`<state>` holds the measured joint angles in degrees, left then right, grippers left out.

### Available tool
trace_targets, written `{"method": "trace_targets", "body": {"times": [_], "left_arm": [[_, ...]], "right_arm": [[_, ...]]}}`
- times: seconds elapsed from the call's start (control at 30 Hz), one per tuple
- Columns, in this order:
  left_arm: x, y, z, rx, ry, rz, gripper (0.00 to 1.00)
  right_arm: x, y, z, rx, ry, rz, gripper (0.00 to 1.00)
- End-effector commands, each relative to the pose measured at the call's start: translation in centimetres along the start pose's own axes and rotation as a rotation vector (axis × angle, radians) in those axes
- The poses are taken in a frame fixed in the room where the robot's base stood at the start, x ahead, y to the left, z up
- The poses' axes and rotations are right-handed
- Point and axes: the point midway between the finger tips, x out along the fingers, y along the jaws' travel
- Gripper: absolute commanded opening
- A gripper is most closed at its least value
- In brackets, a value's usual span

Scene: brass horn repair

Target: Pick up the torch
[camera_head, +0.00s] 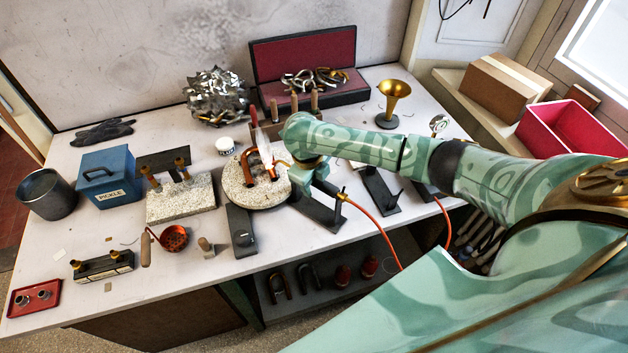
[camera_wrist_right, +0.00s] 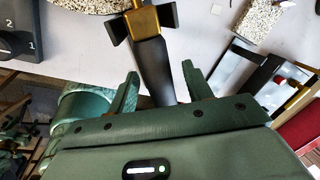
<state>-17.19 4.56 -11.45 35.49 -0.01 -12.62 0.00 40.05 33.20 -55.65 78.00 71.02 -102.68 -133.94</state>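The torch (camera_wrist_right: 153,58) shows in the right wrist view as a dark handle with a brass fitting at its far end. It rests in a black forked holder (camera_wrist_right: 118,28). My right gripper (camera_wrist_right: 160,88) is open, with one finger on each side of the handle and a visible gap to both. In the head view my right gripper (camera_head: 308,172) is above a dark stand (camera_head: 322,212) and hides most of the torch. An orange hose (camera_head: 375,226) runs from there off the table's front edge. My left gripper is not in view.
A round soldering block (camera_head: 238,188) with a copper bend (camera_head: 247,170) stands just left of my right gripper. A pale flame-like shape rises beside it. A brass bell (camera_head: 394,90) stands behind my arm. The blue pickle box (camera_head: 108,178) and pot (camera_head: 47,194) are far left.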

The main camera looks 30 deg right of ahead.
Motion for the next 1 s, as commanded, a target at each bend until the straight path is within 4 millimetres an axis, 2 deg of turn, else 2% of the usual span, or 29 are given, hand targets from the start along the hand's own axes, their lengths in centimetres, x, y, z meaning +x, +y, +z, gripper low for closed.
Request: {"method": "trace_targets", "body": {"times": [0.03,0.13,0.17,0.47,0.63,0.77,0.87,1.0], "left_arm": [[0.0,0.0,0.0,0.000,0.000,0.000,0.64],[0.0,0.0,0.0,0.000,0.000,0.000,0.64],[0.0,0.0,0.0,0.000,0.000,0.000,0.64],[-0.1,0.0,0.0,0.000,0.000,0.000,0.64],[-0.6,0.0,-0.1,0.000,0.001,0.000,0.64],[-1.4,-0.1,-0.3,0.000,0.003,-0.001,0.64],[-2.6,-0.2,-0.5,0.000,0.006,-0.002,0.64],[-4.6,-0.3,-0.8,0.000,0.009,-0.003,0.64]], "right_arm": [[0.0,0.0,0.0,0.000,0.000,0.000,0.37],[0.0,0.0,0.0,0.000,0.000,0.000,0.09],[0.0,0.0,0.0,0.000,0.000,0.000,0.04],[-0.2,-0.1,0.0,0.001,-0.001,-0.001,0.04],[-1.5,-0.4,0.1,0.002,-0.002,-0.001,0.04],[-3.8,-0.7,0.0,0.000,-0.002,-0.001,0.04],[-6.1,0.4,-0.9,-0.004,-0.003,0.001,0.04],[-10.3,2.2,-2.4,-0.004,-0.004,0.000,0.04]]}}
